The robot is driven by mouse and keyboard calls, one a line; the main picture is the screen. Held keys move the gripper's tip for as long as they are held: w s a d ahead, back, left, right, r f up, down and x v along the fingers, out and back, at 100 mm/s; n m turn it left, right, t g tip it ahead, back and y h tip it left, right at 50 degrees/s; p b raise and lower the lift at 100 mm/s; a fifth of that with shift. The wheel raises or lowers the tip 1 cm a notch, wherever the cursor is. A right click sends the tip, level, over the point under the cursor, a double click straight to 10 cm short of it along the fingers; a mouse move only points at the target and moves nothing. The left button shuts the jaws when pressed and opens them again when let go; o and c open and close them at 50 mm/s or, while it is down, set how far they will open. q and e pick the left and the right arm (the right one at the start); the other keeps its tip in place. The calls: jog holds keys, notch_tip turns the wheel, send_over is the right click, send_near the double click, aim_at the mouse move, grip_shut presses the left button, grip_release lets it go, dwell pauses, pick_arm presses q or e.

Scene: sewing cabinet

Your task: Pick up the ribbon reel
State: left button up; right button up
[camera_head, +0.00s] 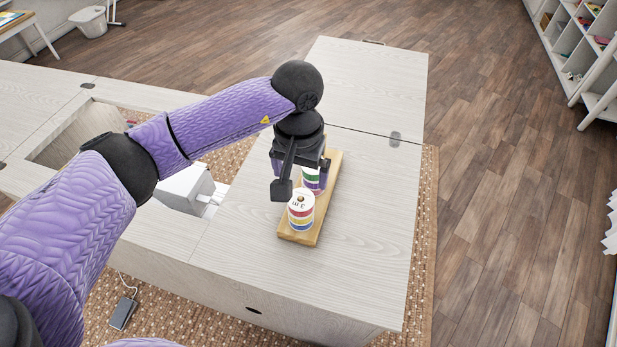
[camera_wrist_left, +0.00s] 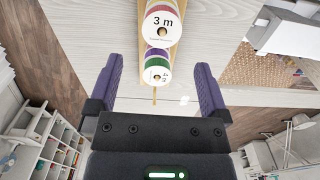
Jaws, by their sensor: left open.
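A ribbon reel (camera_head: 301,211) with a white top marked "3 m" and coloured bands stands at the near end of a wooden stand (camera_head: 334,166). A second reel (camera_head: 312,178) with green and purple bands stands behind it, partly hidden by my left gripper (camera_head: 304,186). In the left wrist view the "3 m" reel (camera_wrist_left: 162,25) and the green-banded reel (camera_wrist_left: 157,72) line up along the stand. My left gripper (camera_wrist_left: 159,68) is open, its purple fingers on either side of the green-banded reel, with visible gaps. My right gripper is not in view.
The stand rests on the pale cabinet top (camera_head: 370,240), which is clear to the right and front. A white machine (camera_head: 186,187) sits in the cabinet opening at left. A thin bare peg (camera_wrist_left: 154,95) stands beyond the green-banded reel in the wrist view.

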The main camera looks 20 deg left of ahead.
aim_at(301, 197)
pick_arm(q)
jog(key=f, duration=0.3)
jog(key=f+b, duration=0.1)
jog(key=f, duration=0.2)
jog(key=f+b, duration=0.1)
jog(key=f, duration=0.2)
jog(key=shift+w+a+f, duration=0.15)
jog(key=shift+w+f, duration=0.15)
jog(key=shift+w, duration=0.05)
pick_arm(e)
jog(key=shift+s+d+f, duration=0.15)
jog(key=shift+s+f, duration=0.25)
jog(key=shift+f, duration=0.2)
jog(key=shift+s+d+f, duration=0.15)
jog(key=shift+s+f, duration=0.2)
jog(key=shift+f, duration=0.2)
pick_arm(q)
jog(key=shift+c, duration=0.3)
jog(key=c, duration=1)
notch_tip(301, 197, up, 10)
jog(key=shift+r+p, duration=0.1)
jog(key=shift+p, duration=0.85)
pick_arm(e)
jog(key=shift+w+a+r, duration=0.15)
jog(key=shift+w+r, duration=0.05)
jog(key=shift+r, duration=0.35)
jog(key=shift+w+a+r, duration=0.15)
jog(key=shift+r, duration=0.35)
